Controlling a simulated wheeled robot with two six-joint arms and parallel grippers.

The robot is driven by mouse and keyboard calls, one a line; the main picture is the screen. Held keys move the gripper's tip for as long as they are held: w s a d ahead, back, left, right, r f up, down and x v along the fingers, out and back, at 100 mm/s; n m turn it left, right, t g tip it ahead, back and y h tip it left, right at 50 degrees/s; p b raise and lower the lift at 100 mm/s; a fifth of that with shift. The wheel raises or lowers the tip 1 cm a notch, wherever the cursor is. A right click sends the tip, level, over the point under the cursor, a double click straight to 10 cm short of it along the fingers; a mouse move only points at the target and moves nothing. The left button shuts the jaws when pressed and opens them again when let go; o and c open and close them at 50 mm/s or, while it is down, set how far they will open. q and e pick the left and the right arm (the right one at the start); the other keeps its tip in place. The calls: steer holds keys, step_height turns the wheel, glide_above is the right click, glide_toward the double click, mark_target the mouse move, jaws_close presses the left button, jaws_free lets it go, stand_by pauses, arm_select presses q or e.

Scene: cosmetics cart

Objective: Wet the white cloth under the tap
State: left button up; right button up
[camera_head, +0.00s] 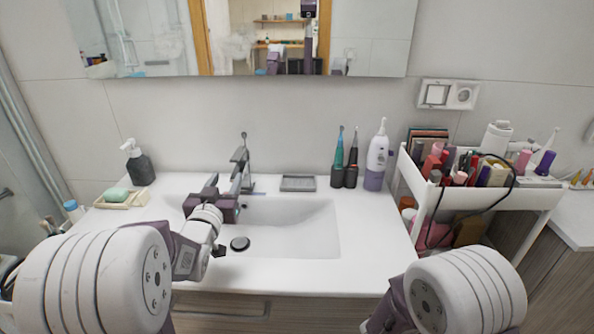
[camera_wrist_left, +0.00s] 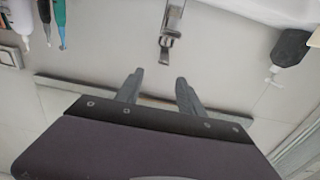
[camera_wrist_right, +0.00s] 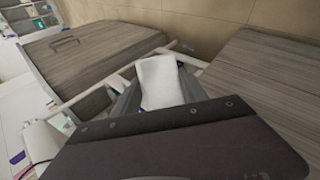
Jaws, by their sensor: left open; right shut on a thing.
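The grey metal tap (camera_head: 241,160) stands behind the white sink basin (camera_head: 300,235); it also shows at the top of the left wrist view (camera_wrist_left: 171,28). My left gripper (camera_head: 224,183) is beside the tap in the head view. In the left wrist view its two fingers (camera_wrist_left: 160,87) are spread and empty, with the tap just beyond them and apart. The white cloth (camera_wrist_right: 160,80) is between the fingers of my right gripper (camera_wrist_right: 158,92), which is shut on it. The right gripper's fingers and the cloth are not visible in the head view.
A dark soap dispenser (camera_head: 139,165) and a green soap on a dish (camera_head: 117,195) are left of the basin. A grey tray (camera_head: 298,184), electric toothbrushes (camera_head: 344,170) and a white-purple bottle (camera_head: 376,160) stand right of the tap. A loaded white cart (camera_head: 480,198) is at right.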

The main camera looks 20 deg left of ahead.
mark_target(234, 162)
steer(key=shift+f, duration=0.15)
steer(key=shift+w, duration=0.1)
arm_select(q)
steer(key=x, duration=0.4)
steer(key=p+x, duration=0.1)
steer(key=x, duration=0.7)
steer(key=shift+a+f+p, duration=0.3)
steer(key=shift+a, duration=0.05)
arm_select(e)
steer(key=shift+r, duration=0.8)
arm_select(q)
jaws_close()
